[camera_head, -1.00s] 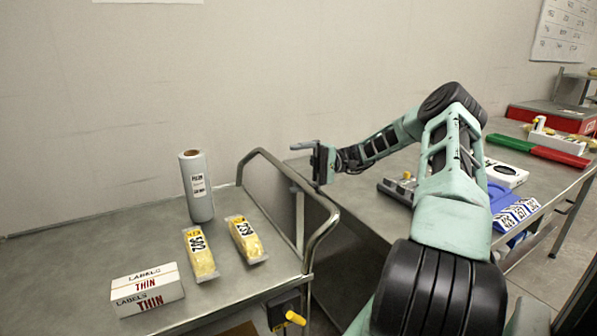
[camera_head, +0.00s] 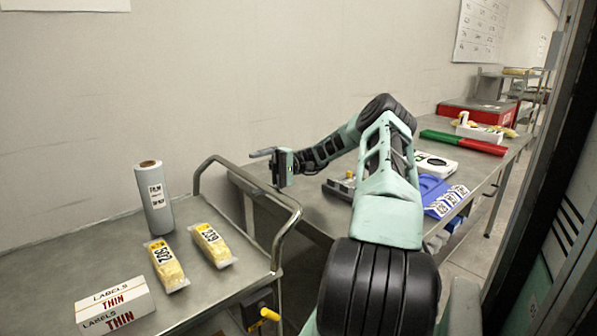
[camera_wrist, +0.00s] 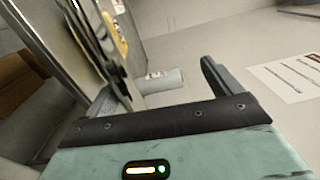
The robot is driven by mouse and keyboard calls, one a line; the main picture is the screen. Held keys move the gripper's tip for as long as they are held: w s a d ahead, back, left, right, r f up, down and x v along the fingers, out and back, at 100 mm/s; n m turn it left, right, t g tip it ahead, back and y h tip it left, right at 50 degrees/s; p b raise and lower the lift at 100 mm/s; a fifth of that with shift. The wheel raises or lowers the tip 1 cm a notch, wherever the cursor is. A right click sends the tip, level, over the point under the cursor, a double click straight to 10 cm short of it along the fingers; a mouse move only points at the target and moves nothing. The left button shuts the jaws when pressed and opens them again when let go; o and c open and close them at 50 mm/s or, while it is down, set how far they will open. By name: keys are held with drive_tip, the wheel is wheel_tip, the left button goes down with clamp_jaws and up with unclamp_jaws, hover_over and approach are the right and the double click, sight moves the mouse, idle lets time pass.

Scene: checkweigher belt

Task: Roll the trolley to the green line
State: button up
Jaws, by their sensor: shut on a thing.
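The trolley (camera_head: 215,290) is a grey metal cart at the left in the head view, with a tubular handle (camera_head: 291,215) at its right end. My gripper (camera_head: 262,154) is at the far part of this handle and is shut on it, though the grip itself is hard to make out. In the wrist view my gripper (camera_wrist: 160,88) shows its two fingers apart, with the handle tube running by the left finger. I see no green line on the floor in these frames.
The trolley carries a film roll (camera_head: 155,198), two yellow packs (camera_head: 166,265) (camera_head: 212,245) and a labels box (camera_head: 115,305). A metal bench (camera_head: 320,205) stands close at the right, with a red and green bar (camera_head: 462,142) and blue holder (camera_head: 428,188). A wall is behind.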

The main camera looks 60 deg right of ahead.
drive_tip(key=shift+b+v, duration=0.45)
drive_tip(key=shift+v, duration=1.7)
drive_tip(key=shift+c, duration=1.3)
drive_tip(key=shift+s+d, duration=0.2)
drive_tip(key=shift+d, duration=0.15)
drive_tip(key=c, duration=0.4)
drive_tip(key=d+b, duration=0.1)
drive_tip(key=d, duration=0.1)
drive_tip(key=s+d+f+b, duration=0.1)
drive_tip(key=d, duration=0.1)
drive_tip(key=s+d+f+b, duration=0.1)
drive_tip(key=d+b, duration=0.1)
drive_tip(key=shift+s+d+f, duration=0.1)
drive_tip(key=shift+d+f, duration=0.15)
drive_tip(key=shift+d, duration=0.05)
drive_tip(key=shift+b+v, duration=0.75)
drive_tip(key=shift+v, duration=0.05)
drive_tip(key=shift+s+d, duration=0.2)
drive_tip(key=shift+d, duration=0.05)
drive_tip(key=shift+o, duration=0.2)
